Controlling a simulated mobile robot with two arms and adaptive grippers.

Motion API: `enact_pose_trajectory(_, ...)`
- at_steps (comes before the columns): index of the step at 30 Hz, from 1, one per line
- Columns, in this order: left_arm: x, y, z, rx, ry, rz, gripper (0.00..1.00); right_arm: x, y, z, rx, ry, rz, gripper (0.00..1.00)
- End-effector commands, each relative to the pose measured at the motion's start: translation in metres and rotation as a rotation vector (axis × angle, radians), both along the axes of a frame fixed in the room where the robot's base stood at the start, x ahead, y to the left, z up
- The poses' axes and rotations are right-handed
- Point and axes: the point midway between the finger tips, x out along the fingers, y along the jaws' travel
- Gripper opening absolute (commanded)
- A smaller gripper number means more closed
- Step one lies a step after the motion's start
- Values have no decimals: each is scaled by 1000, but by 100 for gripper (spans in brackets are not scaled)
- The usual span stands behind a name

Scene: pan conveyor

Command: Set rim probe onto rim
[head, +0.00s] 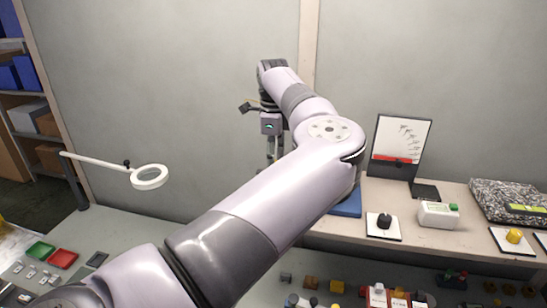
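My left arm comes in from the lower left and crosses the middle of the head view. Its gripper (273,156) points down in front of the back wall, left of the shelf's objects. The fingers are small and partly hidden behind my forearm, so their opening and any held thing are unclear. I cannot pick out the rim probe or the rim for certain. A black knob-like piece (384,221) stands on a white plate, and a yellow one (514,236) stands on another plate at the right. My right gripper is out of view.
A white device with a green button (439,215), a speckled slab (505,203) and a framed chart (400,143) are on the raised shelf. A blue piece (348,205) is partly behind my arm. A ring magnifier (149,177), green tray (40,252) and red tray (63,258) are left.

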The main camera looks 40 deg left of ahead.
Motion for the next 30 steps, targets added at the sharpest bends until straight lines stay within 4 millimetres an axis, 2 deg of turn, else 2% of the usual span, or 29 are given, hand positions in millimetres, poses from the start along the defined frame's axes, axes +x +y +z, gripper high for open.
enact_pose_trajectory(2,0,0,0,0,0,0,28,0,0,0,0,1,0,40)
enact_pose_trajectory(15,0,0,1,0,0,0,0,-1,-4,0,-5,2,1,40)
enact_pose_trajectory(30,0,0,1,0,-1,0,0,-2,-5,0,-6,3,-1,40)
